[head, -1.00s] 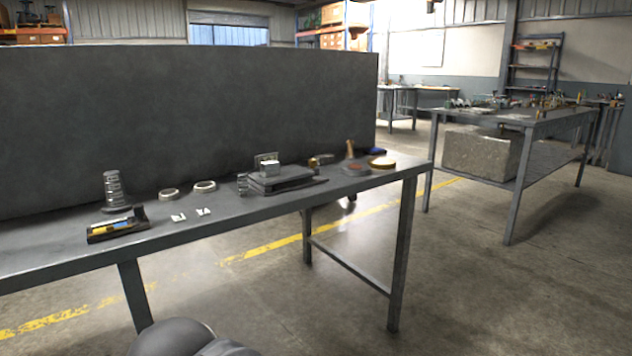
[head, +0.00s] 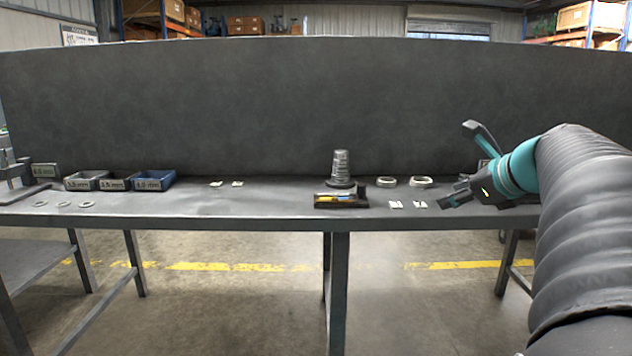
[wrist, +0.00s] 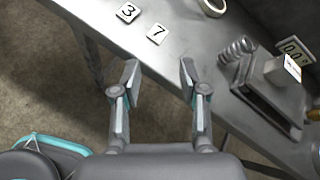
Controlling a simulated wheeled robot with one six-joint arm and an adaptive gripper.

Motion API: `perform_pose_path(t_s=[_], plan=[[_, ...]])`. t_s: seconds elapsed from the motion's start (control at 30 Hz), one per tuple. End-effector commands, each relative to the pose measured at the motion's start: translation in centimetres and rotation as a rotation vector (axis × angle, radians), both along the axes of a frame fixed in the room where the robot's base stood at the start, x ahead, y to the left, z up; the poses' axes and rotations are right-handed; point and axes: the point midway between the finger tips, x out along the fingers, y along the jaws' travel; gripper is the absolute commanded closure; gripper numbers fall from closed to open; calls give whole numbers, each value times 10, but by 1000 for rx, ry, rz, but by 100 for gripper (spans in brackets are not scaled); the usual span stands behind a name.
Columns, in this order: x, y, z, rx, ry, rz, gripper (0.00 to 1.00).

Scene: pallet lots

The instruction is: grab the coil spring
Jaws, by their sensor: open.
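The coil spring (wrist: 238,50) is a small grey metal coil on the bench, right of centre in the wrist view. It stands beside a dark block-like device (wrist: 268,95) with a pale block on top. In the head view the spring is not visible; my arm and gripper cover that part of the bench. My gripper (wrist: 160,66) is open and empty, with its fingers apart at the bench's front edge. The spring lies beyond and to the right of the right finger, outside the jaws. My gripper also shows at the right of the head view (head: 457,163).
Number tiles (wrist: 142,23) and a pale ring (wrist: 213,6) lie near the spring. In the head view a ribbed cone (head: 340,167) stands behind a small tray (head: 341,201). Labelled bins (head: 118,181) stand at left. A tall dark panel (head: 300,105) backs the bench.

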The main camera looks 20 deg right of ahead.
Motion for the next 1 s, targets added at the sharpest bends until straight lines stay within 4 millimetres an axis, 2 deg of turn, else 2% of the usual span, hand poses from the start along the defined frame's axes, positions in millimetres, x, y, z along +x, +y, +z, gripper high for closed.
perform_pose_path(t_s=[0.03,0.1,0.2,0.3,0.47,0.8,1.0], plan=[[-1,-28,7,87,-32,-82,57],[-2,-55,18,195,-76,-165,57],[-6,-83,29,303,-123,-246,57],[-8,-97,35,363,-149,-286,57],[6,-101,30,388,-159,-297,57],[60,-103,8,383,-156,-296,57],[71,-103,4,381,-157,-297,57]])
